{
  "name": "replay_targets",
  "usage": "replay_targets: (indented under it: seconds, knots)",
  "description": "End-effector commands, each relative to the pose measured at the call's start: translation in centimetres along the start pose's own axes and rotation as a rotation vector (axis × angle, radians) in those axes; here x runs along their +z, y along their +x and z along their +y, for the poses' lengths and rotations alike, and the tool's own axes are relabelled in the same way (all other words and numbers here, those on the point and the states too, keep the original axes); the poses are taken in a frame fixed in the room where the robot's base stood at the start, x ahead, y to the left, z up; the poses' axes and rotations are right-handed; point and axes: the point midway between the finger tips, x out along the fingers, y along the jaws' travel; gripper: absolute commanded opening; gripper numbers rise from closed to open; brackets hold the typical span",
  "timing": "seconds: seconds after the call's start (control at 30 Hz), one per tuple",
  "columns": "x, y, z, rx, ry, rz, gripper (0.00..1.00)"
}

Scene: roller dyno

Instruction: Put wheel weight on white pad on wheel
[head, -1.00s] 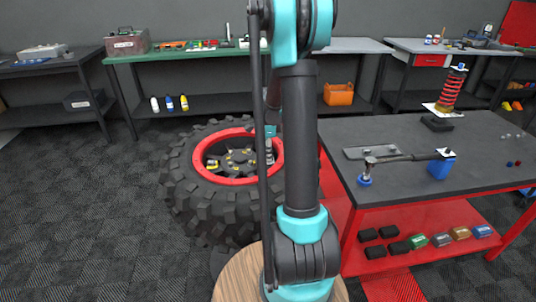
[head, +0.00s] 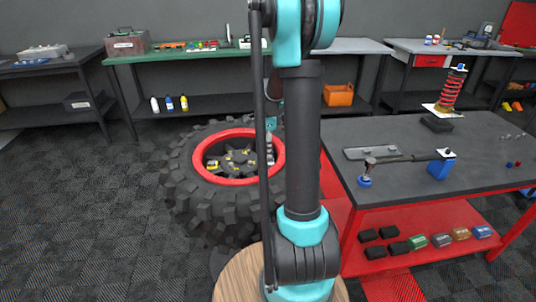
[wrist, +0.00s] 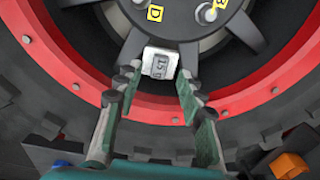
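The large wheel (head: 232,182) lies on its side, with a black knobbly tyre and a red rim ring. In the wrist view its red rim (wrist: 55,75) curves around the dark hub. A grey wheel weight (wrist: 160,66) with embossed marks lies on the white pad (wrist: 148,53) at the inner side of the rim, and white shows around its edges. My gripper (wrist: 158,86) is open. Its fingers stand apart, with the weight beyond and between the tips, and nothing shows held. In the head view my arm partly hides the gripper and the weight cannot be made out.
Yellow lettered tags (wrist: 155,12) sit on the hub. A dark workbench (head: 400,180) with a red frame stands right of the wheel, carrying a torque wrench and a red spring. A green-topped bench (head: 210,53) stands behind. The floor left of the wheel is clear.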

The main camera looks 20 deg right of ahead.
Motion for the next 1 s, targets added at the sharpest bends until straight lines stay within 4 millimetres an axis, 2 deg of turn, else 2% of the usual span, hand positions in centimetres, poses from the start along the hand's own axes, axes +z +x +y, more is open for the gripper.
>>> replay_targets:
  seconds: [0.2,0.4,0.6,1.0]
  knots:
    - [0.0,-4.6,0.0,0.000,0.000,0.000,0.39]
    - [0.0,-7.5,0.0,0.000,0.000,0.000,0.39]
    - [0.0,-8.7,0.0,0.000,0.000,0.000,0.39]
    - [0.0,-8.7,0.0,0.000,0.000,0.000,0.39]
